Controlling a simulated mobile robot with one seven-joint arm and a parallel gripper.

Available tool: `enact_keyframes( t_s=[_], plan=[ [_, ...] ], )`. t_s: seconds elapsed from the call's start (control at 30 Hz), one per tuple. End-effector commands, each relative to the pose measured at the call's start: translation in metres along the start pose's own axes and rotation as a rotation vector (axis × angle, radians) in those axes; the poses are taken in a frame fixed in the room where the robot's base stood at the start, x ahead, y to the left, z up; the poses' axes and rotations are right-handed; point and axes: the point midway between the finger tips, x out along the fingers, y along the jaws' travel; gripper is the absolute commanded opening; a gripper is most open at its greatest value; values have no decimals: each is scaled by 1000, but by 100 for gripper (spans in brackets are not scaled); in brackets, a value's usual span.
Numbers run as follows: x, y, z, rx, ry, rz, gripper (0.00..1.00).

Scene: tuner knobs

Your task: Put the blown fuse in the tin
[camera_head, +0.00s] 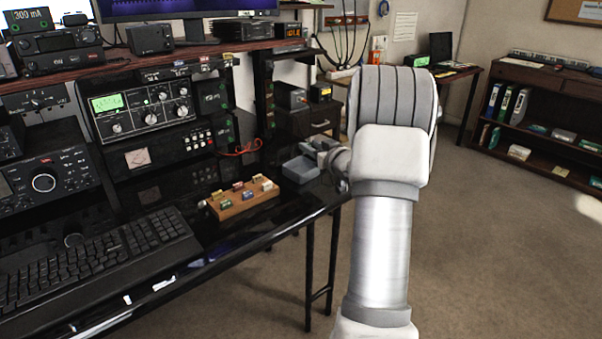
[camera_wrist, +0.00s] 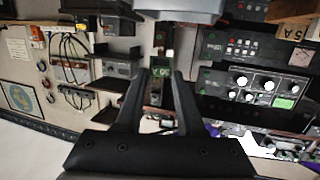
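My gripper (camera_wrist: 161,75) points level, and its two black fingers show in the wrist view. A small green piece marked like "30 A", which looks like a fuse (camera_wrist: 161,73), sits between the fingertips, which appear closed on it. In the head view my gripper (camera_head: 318,147) is small and partly hidden by my arm, just behind and above the grey open tin (camera_head: 300,170). The tin stands at the right end of the black desk. A wooden fuse block (camera_head: 236,208) with several coloured fuses stands left of the tin. I cannot tell whether any fuse is inside the tin.
A keyboard (camera_head: 100,255) lies at the front left of the desk (camera_head: 235,240). A tuner with knobs (camera_head: 140,108) stands behind the fuse block, with a red cable (camera_head: 243,148) near it. A dark drawer cabinet (camera_head: 315,122) stands behind the tin. Open floor lies right.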

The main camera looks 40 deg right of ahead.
Motion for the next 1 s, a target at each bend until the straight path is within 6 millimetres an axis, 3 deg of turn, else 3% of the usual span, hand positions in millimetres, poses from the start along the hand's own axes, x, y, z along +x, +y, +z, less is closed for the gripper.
enact_keyframes(
  t_s=[0.03, 0.17, 0.57, 0.77, 1.0],
  plan=[
    [0, 0, 0, 0, 0, 0, 48],
    [0, 0, 0, 0, 0, 0, 69],
    [-8, 0, -1, 1, -1, 1, 69],
    [-42, 1, -3, 1, -2, 2, 69],
    [-102, 1, -3, 1, -2, 4, 69]
  ],
)
